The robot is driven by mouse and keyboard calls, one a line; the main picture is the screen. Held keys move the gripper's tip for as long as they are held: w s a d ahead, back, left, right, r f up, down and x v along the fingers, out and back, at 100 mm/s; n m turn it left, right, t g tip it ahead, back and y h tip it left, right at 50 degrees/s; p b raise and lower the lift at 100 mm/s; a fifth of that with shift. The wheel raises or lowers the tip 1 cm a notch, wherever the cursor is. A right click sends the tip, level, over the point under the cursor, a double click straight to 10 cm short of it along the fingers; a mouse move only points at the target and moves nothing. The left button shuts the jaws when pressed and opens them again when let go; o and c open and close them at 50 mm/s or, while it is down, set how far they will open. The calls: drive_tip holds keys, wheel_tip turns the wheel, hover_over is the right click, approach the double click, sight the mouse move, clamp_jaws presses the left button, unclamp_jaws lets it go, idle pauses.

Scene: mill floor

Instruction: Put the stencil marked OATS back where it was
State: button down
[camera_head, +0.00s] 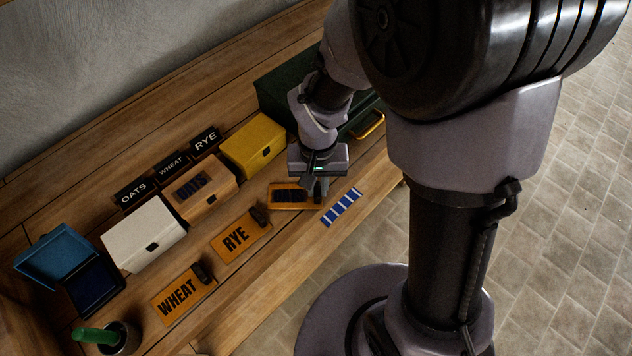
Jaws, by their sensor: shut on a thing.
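My gripper (318,188) points down at the right end of an orange stencil plate (279,206) and is shut on it. This plate has dark lettering that I cannot read from here, and the gripper hides its right end. I cannot tell whether it touches the bench. A stencil marked RYE (236,238) and a stencil marked WHEAT (178,299) lie on the bench to the left, each with a dark grip block. The wooden box (212,200) behind them bears OATS in dark blue on its lid.
Black signs OATS (132,193), WHEAT (171,165) and RYE (205,141) stand behind the boxes. A white box (145,235), yellow box (253,145), green case (285,85), open blue ink pad (58,258) and cup (126,340) surround the stencils. A blue-white striped strip (341,208) lies right.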

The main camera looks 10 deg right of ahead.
drive_tip(key=shift+f, duration=0.25)
drive_tip(key=c, duration=1.4)
unclamp_jaws()
drive_tip(key=shift+r, duration=0.1)
wheel_tip(320, 180, up, 12)
drive_tip(key=p, duration=0.5)
drive_tip(key=s+d+r+m+t+y, duration=0.1)
drive_tip(key=s+r+t, duration=0.4)
drive_tip(key=s+r, duration=0.5)
wheel_tip(320, 180, up, 5)
drive_tip(key=shift+s+d+f+m+t+y, duration=0.2)
drive_tip(key=shift+d+m+t+y, duration=0.2)
drive_tip(key=shift+m+y, duration=0.15)
